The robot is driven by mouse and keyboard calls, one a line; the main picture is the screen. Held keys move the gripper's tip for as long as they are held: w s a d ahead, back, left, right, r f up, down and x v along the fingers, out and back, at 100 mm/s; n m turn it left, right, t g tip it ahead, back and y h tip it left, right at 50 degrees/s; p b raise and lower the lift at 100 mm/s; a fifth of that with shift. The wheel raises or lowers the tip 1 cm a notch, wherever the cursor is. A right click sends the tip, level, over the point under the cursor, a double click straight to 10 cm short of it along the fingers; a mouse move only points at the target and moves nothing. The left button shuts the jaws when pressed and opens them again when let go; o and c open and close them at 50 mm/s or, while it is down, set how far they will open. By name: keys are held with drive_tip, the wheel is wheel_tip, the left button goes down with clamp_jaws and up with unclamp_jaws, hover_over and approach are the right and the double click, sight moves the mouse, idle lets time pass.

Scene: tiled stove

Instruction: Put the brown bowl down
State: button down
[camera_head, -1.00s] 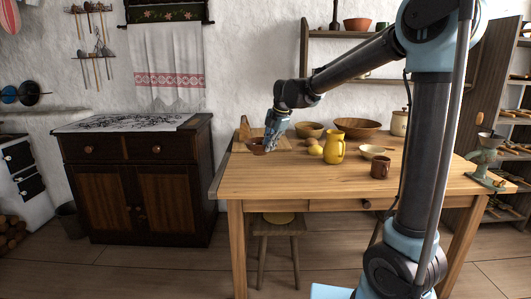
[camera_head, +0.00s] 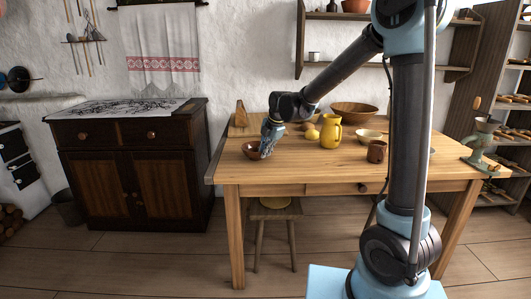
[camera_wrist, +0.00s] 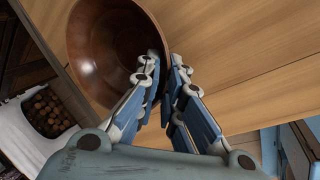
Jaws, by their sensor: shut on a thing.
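The small brown bowl (camera_head: 251,150) is at the left end of the wooden table (camera_head: 320,170) in the head view. It looks close to level and low at the tabletop. I cannot tell whether its base touches the wood. My gripper (camera_head: 265,152) is shut on the bowl's right rim and points downward. In the wrist view, the fingertips of my gripper (camera_wrist: 163,65) pinch the rim of the bowl (camera_wrist: 100,45), and its empty inside shows. Its underside is hidden.
A yellow jug (camera_head: 331,132), a pale bowl (camera_head: 368,136), a brown mug (camera_head: 376,151) and a large wooden bowl (camera_head: 355,112) stand right of my gripper. A wooden board (camera_head: 240,116) is behind. The table's front left is clear.

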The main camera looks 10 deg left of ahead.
drive_tip(key=c, duration=1.8)
unclamp_jaws()
drive_tip(key=shift+o, duration=0.2)
drive_tip(key=shift+r, duration=0.1)
